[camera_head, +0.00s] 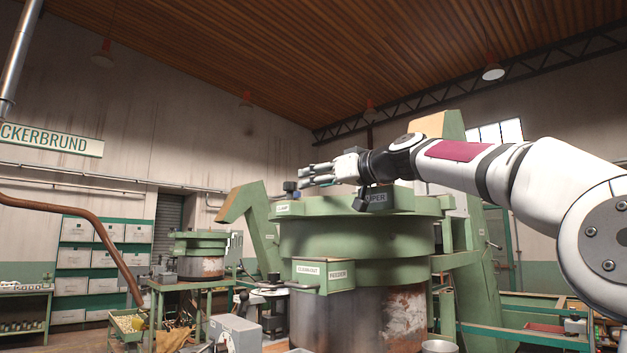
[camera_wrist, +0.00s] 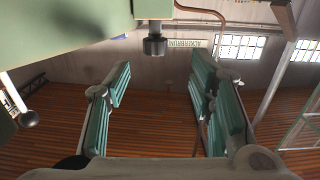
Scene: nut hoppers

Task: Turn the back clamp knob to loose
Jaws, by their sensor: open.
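A dark knob (camera_head: 290,187) stands on the rim of the large green hopper bowl (camera_head: 350,240), above a small label plate that seems to read CLAMP (camera_head: 289,208). A dark cylindrical knob (camera_wrist: 154,45), seemingly the same one, shows upside down at the top of the wrist view, under a green block. My gripper (camera_head: 303,175) is level above the bowl, its fingers pointing left toward the knob. In the wrist view my gripper (camera_wrist: 160,64) is open and empty, and the knob appears between the fingertips, beyond them. Whether the fingers touch it cannot be told. Its setting is unreadable.
A dark block labelled like DAMPER (camera_head: 375,197) sits on the bowl under my wrist. A ball-ended lever (camera_wrist: 28,118) is at the left of the wrist view. A smaller green hopper (camera_head: 199,255) stands behind left. Air above the bowl is clear.

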